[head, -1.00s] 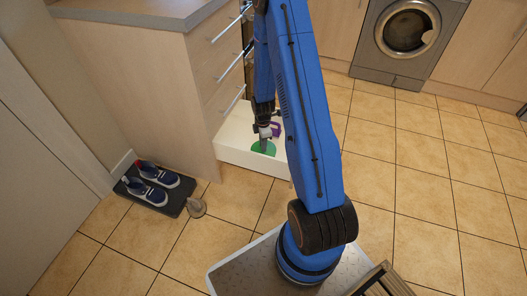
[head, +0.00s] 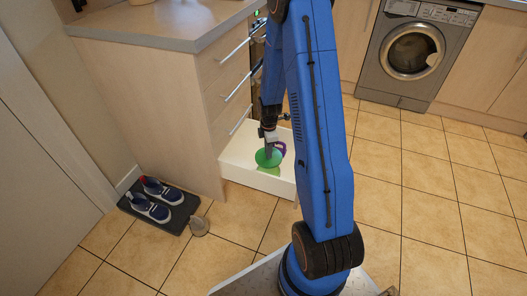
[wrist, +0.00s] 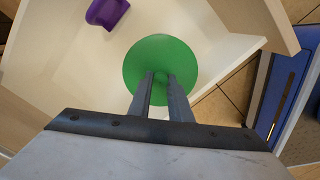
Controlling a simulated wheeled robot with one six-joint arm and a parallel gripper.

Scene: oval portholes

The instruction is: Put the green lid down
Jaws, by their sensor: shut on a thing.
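The green lid (head: 266,158) is a round disc held inside the open bottom drawer (head: 236,164). In the wrist view the lid (wrist: 160,52) lies across the tips of my gripper (wrist: 161,78), whose two fingers are close together on its middle. In the head view my gripper (head: 268,147) points down onto the lid. A paler green patch shows just below the lid; I cannot tell what it is. The gap between the lid and the drawer floor is not clear.
A purple thing (wrist: 107,12) lies in the drawer beside the lid; it also shows in the head view (head: 281,148). Shoes (head: 150,202) on a dark mat stand left on the tiles. A washing machine (head: 408,50) stands at the back right.

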